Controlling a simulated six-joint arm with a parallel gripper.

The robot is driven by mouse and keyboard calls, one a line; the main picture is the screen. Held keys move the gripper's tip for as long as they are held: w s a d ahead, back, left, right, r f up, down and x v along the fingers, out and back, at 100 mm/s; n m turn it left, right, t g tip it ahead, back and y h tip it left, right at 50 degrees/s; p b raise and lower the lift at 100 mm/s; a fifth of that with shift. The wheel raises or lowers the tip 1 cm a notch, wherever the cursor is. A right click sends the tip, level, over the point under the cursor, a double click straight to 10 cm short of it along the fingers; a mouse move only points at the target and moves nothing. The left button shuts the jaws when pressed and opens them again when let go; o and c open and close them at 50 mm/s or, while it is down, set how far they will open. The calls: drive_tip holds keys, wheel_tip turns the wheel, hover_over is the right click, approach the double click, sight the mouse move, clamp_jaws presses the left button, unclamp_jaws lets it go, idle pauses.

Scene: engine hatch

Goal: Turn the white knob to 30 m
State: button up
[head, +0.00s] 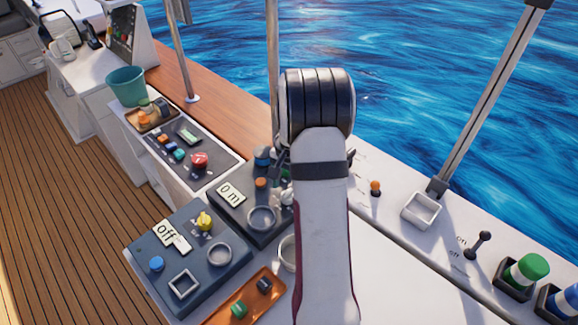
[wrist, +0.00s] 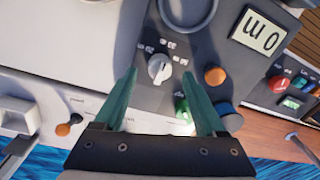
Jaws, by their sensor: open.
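The white knob (wrist: 160,68) sits on a dark grey panel, with small printed labels around it, too blurred to read. In the head view a bit of the white knob (head: 287,197) shows at the edge of my arm. The panel's display (wrist: 257,32) reads "0 m", upside down in the wrist view; it also shows in the head view (head: 229,193). My gripper (wrist: 159,73) is open, its two green fingers apart on either side of the knob in the picture, with nothing between them. I cannot tell the height gap.
An orange button (wrist: 215,76), a blue knob (wrist: 229,116) and a green part (wrist: 182,108) are close to the right finger. A round ring (head: 261,218) is on the same panel. Another panel with a yellow knob (head: 204,221) stands to the left.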

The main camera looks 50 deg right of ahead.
wheel_tip(320, 180, up, 13)
drive_tip(key=shift+s, duration=0.3)
drive_tip(key=s+a+r+n, duration=0.2)
drive_tip(key=a, duration=0.7)
drive_tip(key=s+a+r+n, duration=0.2)
drive_tip(key=a, duration=0.7)
drive_tip(key=s+a+f+n+y, duration=0.1)
drive_tip(key=s+a+f+n, duration=0.2)
drive_tip(key=s+a, duration=1)
drive_tip(key=s+n, duration=0.2)
drive_tip(key=shift+s+a+f+n+g+y, duration=0.15)
drive_tip(key=shift+s+a+n+g+y, duration=0.15)
drive_tip(key=shift+g, duration=0.1)
drive_tip(key=shift+w+d, duration=0.1)
